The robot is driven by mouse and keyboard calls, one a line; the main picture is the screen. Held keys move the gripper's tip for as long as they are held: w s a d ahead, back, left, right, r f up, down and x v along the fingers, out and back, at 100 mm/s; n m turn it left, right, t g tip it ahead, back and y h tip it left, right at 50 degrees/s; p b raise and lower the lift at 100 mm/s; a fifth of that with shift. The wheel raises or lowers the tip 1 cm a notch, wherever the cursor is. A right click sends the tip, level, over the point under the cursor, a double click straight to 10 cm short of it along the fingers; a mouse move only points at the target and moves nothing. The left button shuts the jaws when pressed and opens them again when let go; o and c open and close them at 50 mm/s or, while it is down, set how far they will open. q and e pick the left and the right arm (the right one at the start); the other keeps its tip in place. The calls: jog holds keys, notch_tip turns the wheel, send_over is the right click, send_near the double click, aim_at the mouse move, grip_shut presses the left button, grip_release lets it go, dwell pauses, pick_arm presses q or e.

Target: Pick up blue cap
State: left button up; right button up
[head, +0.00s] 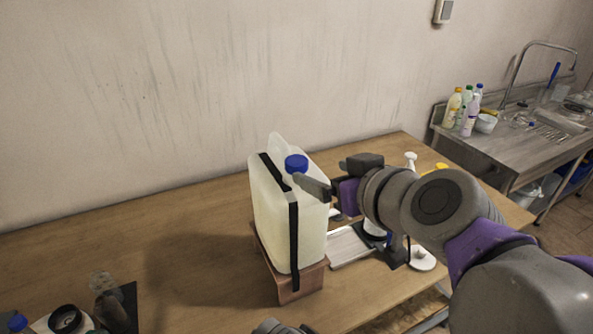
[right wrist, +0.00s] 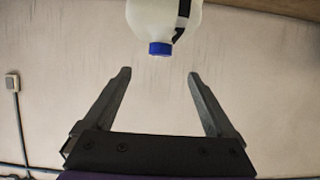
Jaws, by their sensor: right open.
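The blue cap (head: 297,162) sits on the neck of a whitish drum (head: 274,222) with a black strap, standing on a brown wooden block (head: 302,284) on the table. My right gripper (head: 312,186) is beside the cap, coming from the right, and a finger overlaps the drum's top in the head view. In the right wrist view the gripper (right wrist: 159,72) is open and empty. The cap (right wrist: 160,48) there lies just beyond the fingertips, roughly centred between them, with no contact visible. My left gripper cannot be made out in the head view.
The wooden table (head: 185,235) has free room left of the drum. My right arm partly hides a white tray (head: 350,246) and other items to the right. Another blue cap (head: 17,322) shows at the lower left. A sink counter (head: 500,150) with bottles stands at the right.

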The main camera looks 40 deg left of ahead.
aim_at(298, 162)
jog(key=x, duration=1)
jog(key=shift+w+a, duration=0.15)
jog(key=shift+a, duration=0.25)
jog(key=shift+c, duration=1.1)
jog(key=c, duration=1.2)
